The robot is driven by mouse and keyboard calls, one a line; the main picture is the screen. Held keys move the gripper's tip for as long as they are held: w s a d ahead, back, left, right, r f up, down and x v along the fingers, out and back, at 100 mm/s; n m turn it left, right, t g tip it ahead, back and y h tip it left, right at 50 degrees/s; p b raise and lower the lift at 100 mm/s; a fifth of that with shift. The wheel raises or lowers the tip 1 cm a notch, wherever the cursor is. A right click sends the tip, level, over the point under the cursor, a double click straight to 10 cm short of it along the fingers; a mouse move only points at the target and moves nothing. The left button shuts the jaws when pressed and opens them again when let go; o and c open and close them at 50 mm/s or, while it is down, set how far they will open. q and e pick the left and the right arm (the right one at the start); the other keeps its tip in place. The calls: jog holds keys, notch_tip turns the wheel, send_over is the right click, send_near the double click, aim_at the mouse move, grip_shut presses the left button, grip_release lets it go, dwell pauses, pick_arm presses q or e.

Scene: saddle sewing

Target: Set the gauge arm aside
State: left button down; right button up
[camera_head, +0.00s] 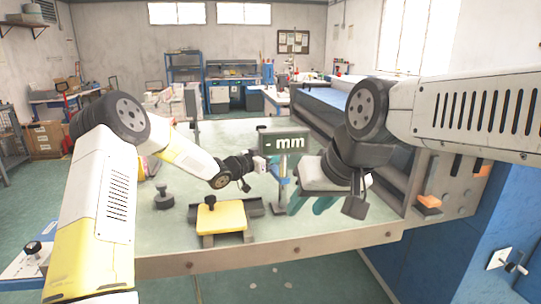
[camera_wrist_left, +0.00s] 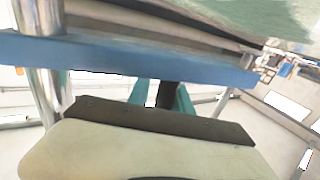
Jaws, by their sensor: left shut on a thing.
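The gauge arm (camera_head: 283,178) looks like a blue piece beside the post under the "mm" display (camera_head: 284,142). In the left wrist view a blue bar (camera_wrist_left: 130,58) crosses the frame near a chrome post (camera_wrist_left: 42,60). My left gripper (camera_head: 262,166) reaches in from the left and is shut on the gauge arm; its fingertips are small and partly hidden. My right gripper (camera_head: 356,194) hangs with dark fingers low beside a pale, dark-edged pad (camera_head: 311,178); its opening is unclear. Teal supports (camera_head: 326,204) show under the pad.
A yellow block (camera_head: 221,216) with a dark knob sits at the table's front. A dark round weight (camera_head: 163,199) stands left of it. An orange-topped piece (camera_head: 428,201) lies at the right. The table (camera_head: 160,240) is clear at its front left.

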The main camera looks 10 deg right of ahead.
pick_arm(q)
jog(key=shift+s+d+g, duration=0.4)
jog(key=shift+s+d, duration=0.4)
jog(key=shift+d, duration=0.1)
jog(key=c, duration=1.4)
grip_release()
jog(key=shift+o, duration=0.4)
jog(key=shift+s+d, duration=0.1)
jog(key=shift+s, duration=0.05)
jog(key=shift+a, duration=0.25)
jog(key=a, duration=0.9)
jog(key=shift+w+a+t, duration=0.15)
jog(key=shift+w+t, duration=0.15)
jog(key=shift+a, duration=0.1)
